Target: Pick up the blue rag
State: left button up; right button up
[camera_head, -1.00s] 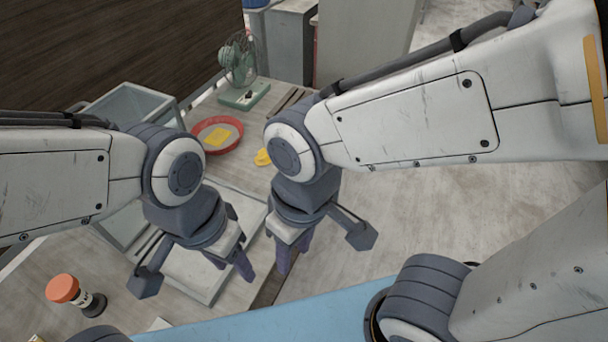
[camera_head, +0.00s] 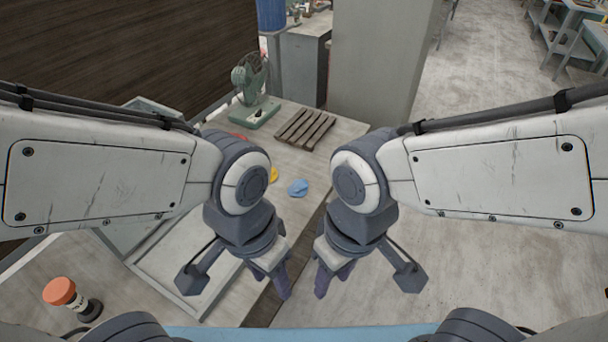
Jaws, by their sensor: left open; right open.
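The blue rag (camera_head: 298,187) lies crumpled on the table, between my two arms in the picture and in front of the wooden slatted rack. My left gripper (camera_head: 284,284) points down near the table's right edge, closer to me than the rag, and is open and empty. My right gripper (camera_head: 326,281) hangs just right of the table edge, also open and empty. Neither gripper touches the rag.
A wooden slatted rack (camera_head: 308,129) and a green fan (camera_head: 252,100) stand at the back of the table. A yellow item (camera_head: 274,174) and a red dish (camera_head: 236,136) are partly hidden by my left arm.

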aim_at(299, 188)
jog(key=i, duration=0.2)
jog(key=k, duration=1.15)
jog(key=z, duration=0.9)
jog(key=i, duration=1.75)
jog(key=u, duration=1.05)
jog(key=i, duration=0.55)
jog(key=u, duration=0.65)
